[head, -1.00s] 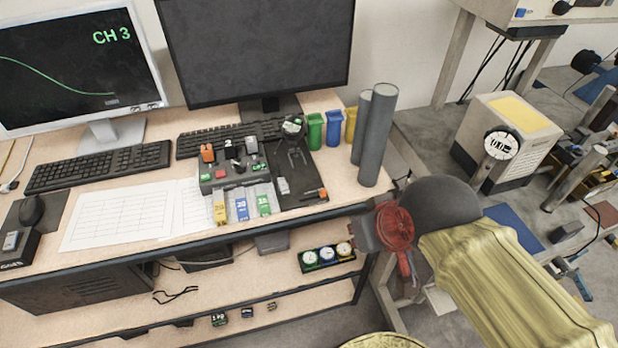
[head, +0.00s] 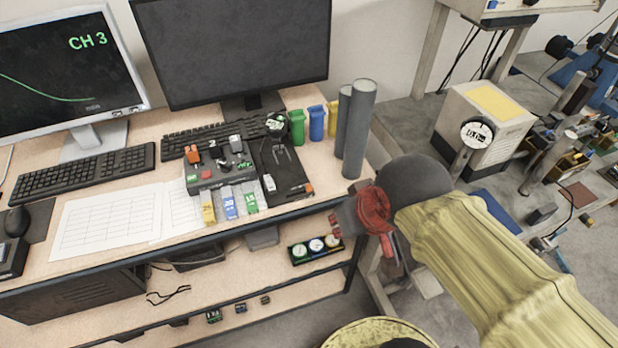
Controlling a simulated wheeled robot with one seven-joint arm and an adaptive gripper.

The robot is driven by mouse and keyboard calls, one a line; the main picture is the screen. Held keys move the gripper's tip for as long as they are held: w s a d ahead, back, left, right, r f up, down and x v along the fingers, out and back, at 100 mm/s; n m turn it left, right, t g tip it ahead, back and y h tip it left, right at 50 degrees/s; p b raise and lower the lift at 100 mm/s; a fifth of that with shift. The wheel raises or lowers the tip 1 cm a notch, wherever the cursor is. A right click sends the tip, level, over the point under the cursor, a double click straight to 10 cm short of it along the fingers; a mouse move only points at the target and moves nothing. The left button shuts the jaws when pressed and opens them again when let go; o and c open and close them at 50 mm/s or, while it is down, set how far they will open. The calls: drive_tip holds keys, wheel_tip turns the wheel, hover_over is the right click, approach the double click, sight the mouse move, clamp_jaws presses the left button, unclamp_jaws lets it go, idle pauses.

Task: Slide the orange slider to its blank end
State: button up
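A dark control box (head: 222,178) sits on the desk with several small levers and buttons. An orange handle (head: 192,154) stands at its back left, beside a grey one. A second small orange piece (head: 307,188) lies at the right front of the black panel (head: 290,175) to the right of the box. I cannot tell from here which orange piece is the slider, and no blank end can be made out. My gripper (head: 338,224) is off the desk's right front edge, apart from both orange pieces. Its fingers are too small and hidden to read.
Two grey cylinders (head: 358,130) stand at the desk's right end, near my arm. A gauge tray (head: 316,248) sits on the lower shelf.

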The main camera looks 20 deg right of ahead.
drive_tip(key=shift+o, duration=0.7)
drive_tip(key=shift+w+r+g+p, duration=0.3)
drive_tip(key=shift+r+g+p, duration=0.3)
drive_tip(key=shift+p, duration=0.6)
drive_tip(key=shift+o, duration=1.2)
drive_tip(key=w+p, duration=0.1)
drive_tip(key=p, duration=0.1)
drive_tip(key=w+r+g+p, duration=0.1)
drive_tip(key=p, duration=0.1)
drive_tip(key=w+g+p, duration=0.1)
drive_tip(key=p, duration=0.1)
drive_tip(key=shift+r+p, duration=0.3)
drive_tip(key=shift+p, duration=0.1)
drive_tip(key=m+g+p, duration=0.2)
drive_tip(key=m+p, duration=1)
drive_tip(key=m, duration=0.4)
hover_over(308, 185)
wheel_tip(308, 185, down, 6)
drive_tip(key=shift+s+r, duration=0.1)
drive_tip(key=shift+s, duration=0.05)
drive_tip(key=shift+m, duration=0.9)
drive_tip(key=shift+f, duration=0.5)
wheel_tip(308, 185, down, 7)
drive_tip(key=shift+r, duration=0.15)
drive_tip(key=shift+c, duration=0.6)
clamp_jaws()
